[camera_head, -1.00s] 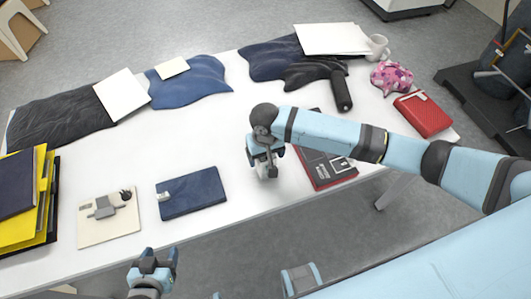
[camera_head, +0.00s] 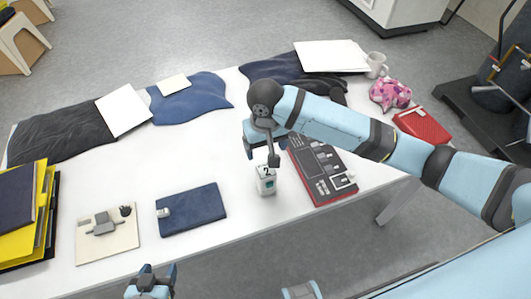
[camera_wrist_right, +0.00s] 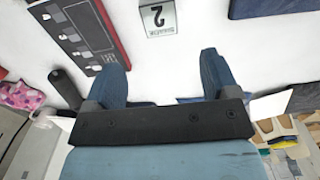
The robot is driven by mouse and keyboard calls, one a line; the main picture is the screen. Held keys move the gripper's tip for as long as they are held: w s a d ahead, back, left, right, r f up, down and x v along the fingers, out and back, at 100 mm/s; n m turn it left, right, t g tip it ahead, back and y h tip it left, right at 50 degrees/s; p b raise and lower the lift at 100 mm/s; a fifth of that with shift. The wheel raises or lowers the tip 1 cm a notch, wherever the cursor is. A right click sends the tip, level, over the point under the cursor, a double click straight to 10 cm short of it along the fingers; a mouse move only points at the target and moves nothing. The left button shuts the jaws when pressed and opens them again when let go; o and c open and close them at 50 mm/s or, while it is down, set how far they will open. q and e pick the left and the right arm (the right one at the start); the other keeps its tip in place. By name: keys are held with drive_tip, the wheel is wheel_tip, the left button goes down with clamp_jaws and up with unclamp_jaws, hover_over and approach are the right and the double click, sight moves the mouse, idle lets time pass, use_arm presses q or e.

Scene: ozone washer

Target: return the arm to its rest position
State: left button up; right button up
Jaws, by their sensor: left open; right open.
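My right gripper (camera_head: 264,148) hangs over the front middle of the white table, open and empty. In the right wrist view its two fingers stand wide apart, with bare table between the fingertips (camera_wrist_right: 163,60). A small white box (camera_head: 266,182) stands on the table just below it, apart from the fingers. My left gripper (camera_head: 150,282) is open at the bottom edge, in front of the table, and partly cut off.
A black and red panel (camera_head: 322,172) lies right of the box. A dark blue pouch (camera_head: 192,209) and a beige board (camera_head: 107,235) lie to the left. Folded clothes, a mug (camera_head: 377,64) and a pink patterned item (camera_head: 390,94) line the back. The table's middle is clear.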

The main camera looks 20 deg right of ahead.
drive_tip(key=shift+r, duration=0.15)
idle(0.4)
drive_tip(key=s+a+f+n+t+y, duration=0.2)
drive_tip(key=s+f+y, duration=0.1)
drive_tip(key=s, duration=0.7)
drive_tip(key=s+d+t+h, duration=0.2)
drive_tip(key=s+d+h, duration=0.1)
drive_tip(key=s+d, duration=1)
drive_tip(key=w+a+f+t+y+p, duration=0.3)
drive_tip(key=w+a+f+t+p, duration=0.2)
drive_tip(key=f+t+p, duration=0.1)
drive_tip(key=shift+a+f+n+t+p, duration=0.2)
drive_tip(key=shift+a+n+t+p, duration=0.15)
drive_tip(key=shift+p, duration=0.35)
drive_tip(key=shift+w, duration=0.1)
